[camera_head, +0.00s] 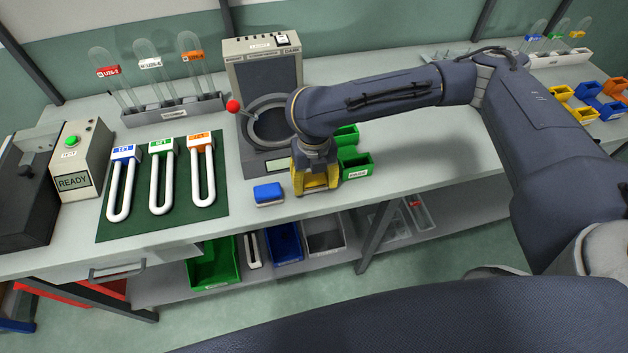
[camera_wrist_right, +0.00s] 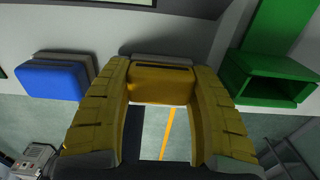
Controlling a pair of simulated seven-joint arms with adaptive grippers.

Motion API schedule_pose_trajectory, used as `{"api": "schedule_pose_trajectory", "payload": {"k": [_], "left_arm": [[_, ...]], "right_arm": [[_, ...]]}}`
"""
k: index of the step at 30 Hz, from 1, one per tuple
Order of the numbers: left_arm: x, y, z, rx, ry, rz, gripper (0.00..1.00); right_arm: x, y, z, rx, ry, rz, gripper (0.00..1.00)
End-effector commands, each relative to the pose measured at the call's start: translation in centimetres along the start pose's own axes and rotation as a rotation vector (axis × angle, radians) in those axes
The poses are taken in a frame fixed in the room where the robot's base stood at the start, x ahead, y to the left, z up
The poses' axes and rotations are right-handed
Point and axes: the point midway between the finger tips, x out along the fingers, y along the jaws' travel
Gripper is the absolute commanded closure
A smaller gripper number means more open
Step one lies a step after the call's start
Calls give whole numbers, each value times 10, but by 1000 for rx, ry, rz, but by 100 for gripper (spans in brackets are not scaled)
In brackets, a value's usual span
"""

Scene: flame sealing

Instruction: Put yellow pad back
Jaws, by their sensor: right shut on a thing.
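My right gripper (camera_head: 315,184) is over the front of the bench, pointing down. In the right wrist view its yellow ridged fingers (camera_wrist_right: 163,95) are shut on the yellow pad (camera_wrist_right: 160,84), one on each side. The pad has a grey layer along its far edge. It is at or just above the bench top; I cannot tell if it touches. In the head view the pad is hard to separate from the yellow fingers. A blue pad (camera_head: 268,193) lies to the left of the gripper and also shows in the wrist view (camera_wrist_right: 55,79). My left gripper is not in view.
Green bins (camera_head: 355,166) stand close on the gripper's right. A grey device (camera_head: 265,95) with a red-knobbed lever stands behind. A green mat (camera_head: 232,200) with U-shaped tubes lies left. The bench's front edge is near. Free bench (camera_head: 430,150) lies right.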

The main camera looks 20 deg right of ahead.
Motion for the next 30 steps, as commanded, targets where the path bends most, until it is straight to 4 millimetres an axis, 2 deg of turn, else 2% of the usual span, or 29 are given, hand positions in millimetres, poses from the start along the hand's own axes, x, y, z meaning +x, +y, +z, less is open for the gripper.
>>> {"api": "schedule_pose_trajectory", "payload": {"k": [11,12,17,25,30], "left_arm": [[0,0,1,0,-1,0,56],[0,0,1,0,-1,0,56],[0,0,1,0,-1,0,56],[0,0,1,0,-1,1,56],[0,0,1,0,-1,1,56]], "right_arm": [[3,0,0,-1,-1,0,74],[3,0,0,-1,-1,1,39],[3,0,0,-1,-1,1,20],[2,0,0,-1,-1,1,20],[-10,0,1,-1,-2,1,20]]}}
